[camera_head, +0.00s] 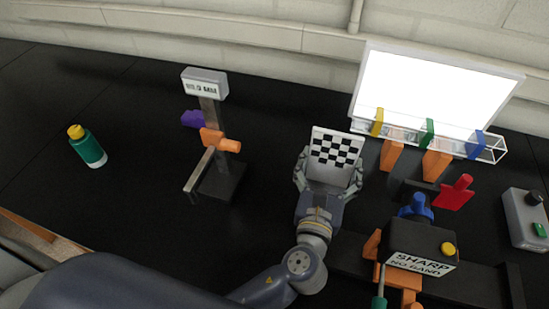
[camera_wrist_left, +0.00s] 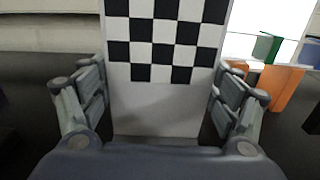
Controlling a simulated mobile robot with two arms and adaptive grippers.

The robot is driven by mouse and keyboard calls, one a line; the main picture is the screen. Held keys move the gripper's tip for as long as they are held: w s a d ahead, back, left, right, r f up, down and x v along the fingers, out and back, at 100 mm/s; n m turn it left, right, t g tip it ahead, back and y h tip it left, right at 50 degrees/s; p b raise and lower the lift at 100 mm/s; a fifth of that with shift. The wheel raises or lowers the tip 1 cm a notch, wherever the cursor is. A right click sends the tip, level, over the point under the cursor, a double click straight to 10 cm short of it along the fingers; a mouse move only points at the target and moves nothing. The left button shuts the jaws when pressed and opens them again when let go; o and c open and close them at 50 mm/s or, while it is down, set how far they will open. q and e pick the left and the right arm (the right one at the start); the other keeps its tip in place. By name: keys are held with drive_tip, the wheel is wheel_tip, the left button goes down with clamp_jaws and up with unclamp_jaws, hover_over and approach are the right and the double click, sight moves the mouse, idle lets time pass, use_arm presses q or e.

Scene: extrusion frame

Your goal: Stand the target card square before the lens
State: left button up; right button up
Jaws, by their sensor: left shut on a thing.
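The target card (camera_head: 335,148) is a white plate with a black checker pattern on its upper part. My left gripper (camera_head: 328,185) is shut on its plain lower part, one finger at each side edge, and the card rises above the fingers. In the left wrist view the card (camera_wrist_left: 165,105) fills the middle between the fingers. The lens is not clearly seen; a black box (camera_head: 420,240) labelled "SHARP NO BAND" stands right of the card, with a blue part (camera_head: 416,208) on its far side. My right gripper is not in view.
A bright white panel (camera_head: 435,90) stands at the back right, with a clear rack (camera_head: 400,133) holding yellow, green and blue pieces. Orange blocks (camera_head: 436,165) and a red piece (camera_head: 455,192) stand before it. A gauge post (camera_head: 212,130) and green bottle (camera_head: 88,147) are left.

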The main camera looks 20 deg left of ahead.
use_arm(q)
drive_tip(key=a+f, duration=0.1)
drive_tip(key=a, duration=0.4)
drive_tip(key=a+f+p, duration=0.1)
drive_tip(key=a, duration=0.3)
drive_tip(key=a+f+p, duration=0.1)
drive_tip(key=a, duration=0.4)
drive_tip(key=shift+a, duration=0.35)
drive_tip(key=shift+f, duration=0.2)
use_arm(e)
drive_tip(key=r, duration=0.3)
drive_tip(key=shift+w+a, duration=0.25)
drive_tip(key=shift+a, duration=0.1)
use_arm(q)
drive_tip(key=shift+f, duration=0.2)
drive_tip(key=o, duration=1.1)
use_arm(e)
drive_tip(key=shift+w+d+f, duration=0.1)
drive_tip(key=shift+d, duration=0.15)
use_arm(q)
drive_tip(key=shift+r, duration=0.1)
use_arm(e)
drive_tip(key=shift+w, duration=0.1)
